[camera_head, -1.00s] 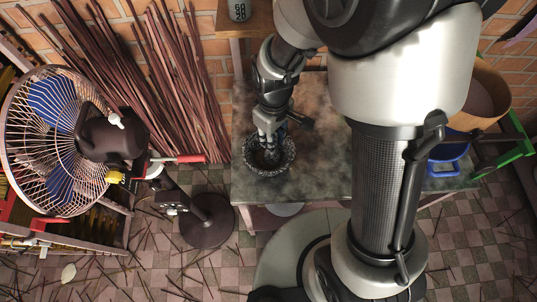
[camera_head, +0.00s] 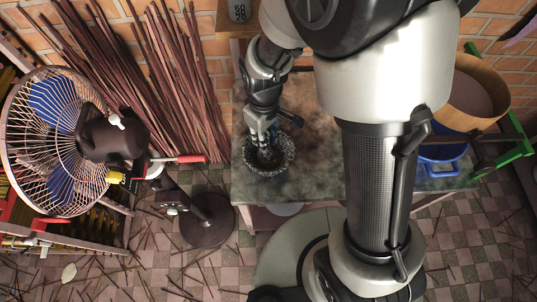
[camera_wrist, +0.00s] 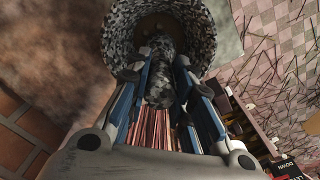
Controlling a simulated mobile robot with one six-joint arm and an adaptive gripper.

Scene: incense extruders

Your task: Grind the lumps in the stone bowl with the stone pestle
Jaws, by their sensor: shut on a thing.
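The speckled grey stone bowl (camera_head: 287,163) stands upright on the table near its left front corner. My gripper (camera_head: 262,136) is above the bowl, pointing down into it. In the wrist view my gripper (camera_wrist: 165,88) is shut on the stone pestle (camera_wrist: 160,80), a mottled grey rod between the two blue-sided fingers. The pestle's far end is inside the bowl (camera_wrist: 118,32). In the head view the pestle is mostly hidden by the fingers.
The dark table top (camera_head: 318,165) is clear right of the bowl. A wooden tub (camera_head: 478,110) and a blue container (camera_head: 445,158) stand at the right. A large fan (camera_head: 60,140) is on the left. Bundled sticks (camera_head: 170,80) lean on the brick wall.

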